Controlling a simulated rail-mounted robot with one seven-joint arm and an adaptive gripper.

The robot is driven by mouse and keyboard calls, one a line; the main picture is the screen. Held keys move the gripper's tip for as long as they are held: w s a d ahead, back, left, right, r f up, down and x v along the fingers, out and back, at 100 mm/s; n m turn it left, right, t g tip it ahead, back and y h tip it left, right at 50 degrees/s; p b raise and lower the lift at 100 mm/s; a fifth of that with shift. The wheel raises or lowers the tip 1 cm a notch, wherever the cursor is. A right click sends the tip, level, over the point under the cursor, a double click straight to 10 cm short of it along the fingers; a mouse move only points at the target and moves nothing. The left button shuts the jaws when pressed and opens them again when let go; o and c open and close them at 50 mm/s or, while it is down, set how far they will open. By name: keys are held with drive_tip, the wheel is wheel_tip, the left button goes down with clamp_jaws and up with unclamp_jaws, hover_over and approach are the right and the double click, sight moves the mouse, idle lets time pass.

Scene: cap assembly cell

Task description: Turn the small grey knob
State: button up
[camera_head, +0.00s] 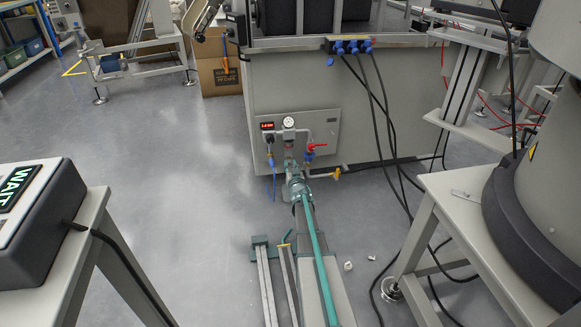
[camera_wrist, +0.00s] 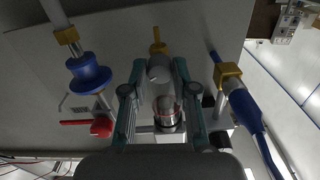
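In the wrist view a small grey rounded knob (camera_wrist: 160,70) sits between the tips of my gripper (camera_wrist: 156,75). The two teal fingers stand apart on either side of it, and a gap shows on the left; whether the right finger touches it I cannot tell. A metal fitting with a red band (camera_wrist: 167,112) lies between the fingers, nearer the camera. In the head view my gripper (camera_head: 290,167) is at the lower part of the grey valve panel (camera_head: 325,125), below the round gauge (camera_head: 289,123). The knob cannot be made out clearly there.
A red valve handle (camera_head: 317,146) is right of my gripper on the panel; it also shows in the wrist view (camera_wrist: 88,126). A yellow handle (camera_head: 337,173) is low on the right. Dark cables (camera_head: 385,110) hang right of the panel. Floor to the left is open.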

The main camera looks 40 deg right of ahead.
clamp_jaws()
drive_tip(key=shift+r+m+p, duration=0.2)
drive_tip(key=shift+m+p, duration=0.2)
drive_tip(key=shift+p, duration=0.45)
drive_tip(key=shift+f+m+p, duration=0.2)
drive_tip(key=shift+m+p, duration=0.15)
drive_tip(key=shift+m, duration=0.05)
drive_tip(key=o, duration=0.6)
unclamp_jaws()
drive_tip(key=v, duration=1.2)
